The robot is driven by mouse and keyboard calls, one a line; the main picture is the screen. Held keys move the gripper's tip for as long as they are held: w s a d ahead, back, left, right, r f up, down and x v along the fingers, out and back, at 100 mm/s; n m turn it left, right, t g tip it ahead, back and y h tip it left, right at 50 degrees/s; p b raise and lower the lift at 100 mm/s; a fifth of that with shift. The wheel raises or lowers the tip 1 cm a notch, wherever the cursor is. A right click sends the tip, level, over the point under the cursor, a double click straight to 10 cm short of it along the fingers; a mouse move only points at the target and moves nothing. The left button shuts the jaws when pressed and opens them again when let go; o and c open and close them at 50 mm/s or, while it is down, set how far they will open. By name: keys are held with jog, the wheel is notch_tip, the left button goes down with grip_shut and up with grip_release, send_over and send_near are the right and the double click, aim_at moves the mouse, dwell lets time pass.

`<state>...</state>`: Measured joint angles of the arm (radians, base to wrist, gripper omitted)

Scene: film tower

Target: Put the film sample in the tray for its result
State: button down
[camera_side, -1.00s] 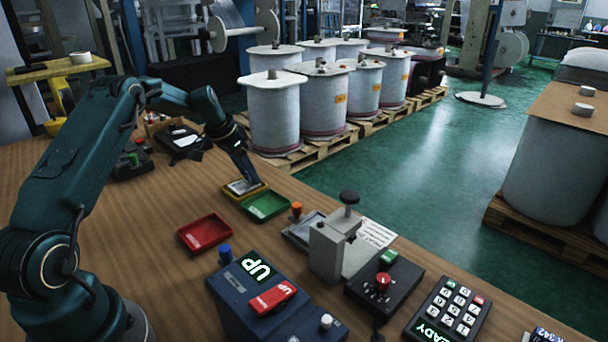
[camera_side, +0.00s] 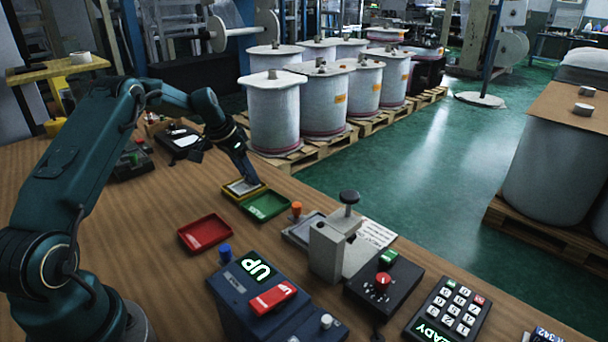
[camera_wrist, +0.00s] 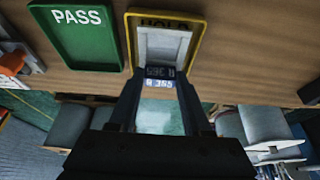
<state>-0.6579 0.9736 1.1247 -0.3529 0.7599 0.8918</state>
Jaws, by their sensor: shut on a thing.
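My gripper (camera_side: 252,182) points down at the yellow HOLD tray (camera_side: 229,196), beside the green PASS tray (camera_side: 266,206). In the wrist view my gripper (camera_wrist: 160,84) is shut on the film sample (camera_wrist: 163,48) at its labelled end. The sample is a pale sheet with a grey edge, lying within the outline of the yellow tray (camera_wrist: 201,30). I cannot tell whether it touches the tray floor. The green tray (camera_wrist: 85,50) shows to its left, empty. A red tray (camera_side: 204,234) is nearer my base, also empty.
A blue device (camera_side: 236,290) with a lit "UP" display, a grey press (camera_side: 328,252), a black control box (camera_side: 385,292) and a keypad showing "READY" (camera_side: 450,308) stand at the front right. Dark items (camera_side: 183,141) lie behind the trays. Wood between the red and yellow trays is clear.

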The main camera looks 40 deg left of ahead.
dwell(0.3)
jog(key=shift+c, duration=1.3)
grip_release()
jog(key=shift+o, duration=1.3)
notch_tip(320, 180, up, 7)
